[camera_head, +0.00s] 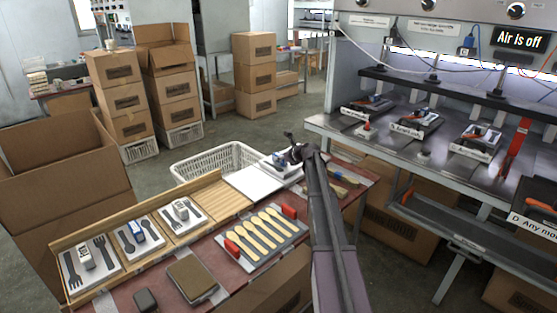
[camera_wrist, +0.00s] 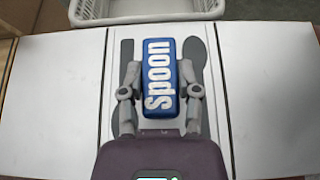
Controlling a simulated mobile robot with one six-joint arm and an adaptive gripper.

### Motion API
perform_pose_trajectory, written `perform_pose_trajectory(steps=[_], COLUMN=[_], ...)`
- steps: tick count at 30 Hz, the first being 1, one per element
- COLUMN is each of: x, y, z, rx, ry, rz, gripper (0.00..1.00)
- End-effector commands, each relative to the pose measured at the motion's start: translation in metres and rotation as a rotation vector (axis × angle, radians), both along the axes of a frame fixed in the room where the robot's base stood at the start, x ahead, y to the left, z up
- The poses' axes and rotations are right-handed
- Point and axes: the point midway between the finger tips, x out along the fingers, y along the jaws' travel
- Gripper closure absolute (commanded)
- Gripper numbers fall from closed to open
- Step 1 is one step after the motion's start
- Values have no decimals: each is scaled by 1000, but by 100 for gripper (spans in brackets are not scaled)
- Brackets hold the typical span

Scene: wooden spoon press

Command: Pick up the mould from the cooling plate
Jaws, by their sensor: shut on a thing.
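The mould (camera_wrist: 112,62) is a pale plate with dark flat cutlery shapes, one a spoon, and a blue handle block (camera_wrist: 160,108) lettered "spoon" in white. My gripper (camera_wrist: 159,82) has one finger on each side of the blue block and is shut on it. In the head view my gripper (camera_head: 297,152) is over the mould (camera_head: 268,163) at the table's far end, and my arm hides part of it. The white cooling plate (camera_wrist: 55,100) shows on both sides of the mould; it also shows in the head view (camera_head: 252,183). I cannot tell whether the mould is clear of the plate.
A white basket (camera_head: 208,163) stands just beyond the table. A wooden tray (camera_head: 62,245) with several similar moulds lies at left. Wooden spoons (camera_head: 262,233) lie on a grey board nearer me. The press bench (camera_head: 330,124) is at right, and cardboard boxes stand behind.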

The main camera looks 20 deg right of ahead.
Motion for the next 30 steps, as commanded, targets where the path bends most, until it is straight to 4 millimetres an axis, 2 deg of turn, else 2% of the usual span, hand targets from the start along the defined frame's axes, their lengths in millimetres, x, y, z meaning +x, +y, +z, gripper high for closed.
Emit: perform_pose_trajectory(steps=[16,30], x=[0,-94], y=[0,-1], z=[36,41], rx=[2,3], ry=[-1,-2], rz=[-1,-3], gripper=[100,100])
